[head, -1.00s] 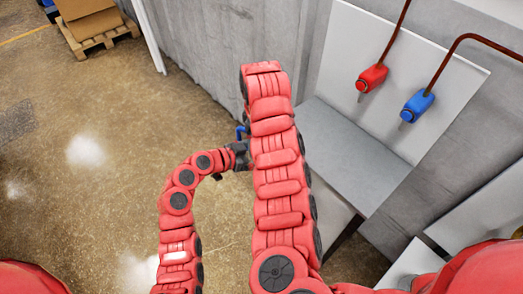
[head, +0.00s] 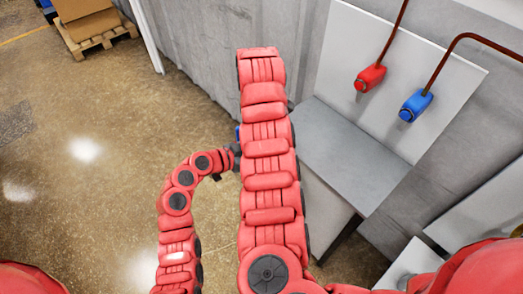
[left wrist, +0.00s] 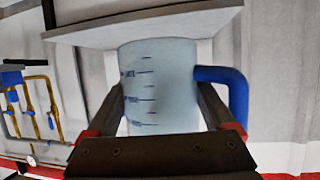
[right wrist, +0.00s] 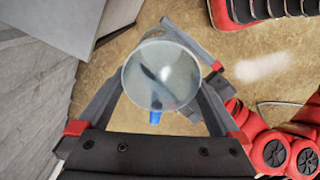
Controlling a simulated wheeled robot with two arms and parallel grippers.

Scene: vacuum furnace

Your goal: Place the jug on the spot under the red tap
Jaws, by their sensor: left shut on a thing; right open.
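The jug (left wrist: 160,88) is clear, with dark level marks and a blue handle (left wrist: 237,95). My left gripper (left wrist: 160,105) is shut on its sides. In the head view my right arm hides most of the jug; a bit of blue (head: 238,133) shows beside it. The right wrist view shows the jug's round end (right wrist: 160,75) between my right gripper's (right wrist: 160,88) open fingers; contact cannot be told. The red tap (head: 370,77) is on the wall panel above the grey bench (head: 345,150). No marked spot is visible on the bench.
A blue tap (head: 416,104) hangs right of the red one. The visible bench top is bare. A pallet with a cardboard box (head: 90,22) stands at the far left. The floor (head: 80,190) left of my arms is open.

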